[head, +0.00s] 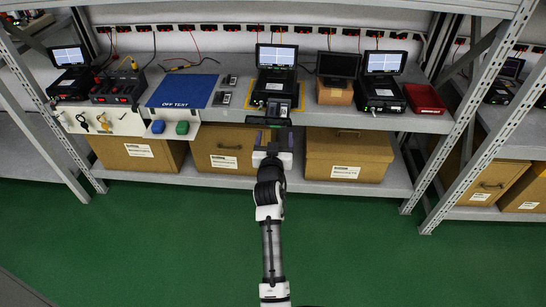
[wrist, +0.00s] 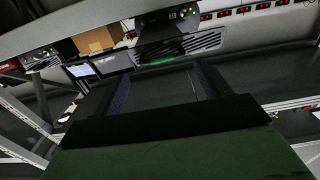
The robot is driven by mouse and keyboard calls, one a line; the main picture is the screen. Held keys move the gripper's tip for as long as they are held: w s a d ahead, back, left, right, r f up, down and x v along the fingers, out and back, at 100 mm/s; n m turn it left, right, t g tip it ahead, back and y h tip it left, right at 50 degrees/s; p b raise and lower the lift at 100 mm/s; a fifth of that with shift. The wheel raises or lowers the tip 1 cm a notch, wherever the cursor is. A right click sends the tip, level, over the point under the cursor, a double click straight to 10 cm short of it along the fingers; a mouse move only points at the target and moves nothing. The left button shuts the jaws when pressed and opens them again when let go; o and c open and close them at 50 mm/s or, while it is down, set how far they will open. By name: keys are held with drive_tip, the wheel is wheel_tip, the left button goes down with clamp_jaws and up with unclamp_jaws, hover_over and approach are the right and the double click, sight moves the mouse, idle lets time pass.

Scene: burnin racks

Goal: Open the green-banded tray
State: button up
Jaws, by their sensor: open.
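My gripper (head: 272,136) is at the front edge of the shelf, below the middle black test unit (head: 277,78) with a lit screen. Its two purple-lined fingers stand apart, and in the wrist view my gripper (wrist: 164,86) shows a dark surface between them. A dark part with a thin green edge (head: 250,131) shows just beside and ahead of the fingers; it may be the green-banded tray. A green strip (wrist: 160,60) lies past the fingertips in the wrist view. Contact between fingers and tray cannot be told. A broad dark green surface fills the lower wrist view.
A blue mat (head: 183,91) and a power unit (head: 117,86) lie to the left on the shelf. A second test unit (head: 382,86) and a red bin (head: 425,98) stand to the right. Cardboard boxes (head: 348,154) fill the lower shelf. The green floor in front is clear.

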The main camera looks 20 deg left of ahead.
drive_tip(key=b+v, duration=0.1)
drive_tip(key=v, duration=0.8)
drive_tip(key=shift+s, duration=0.1)
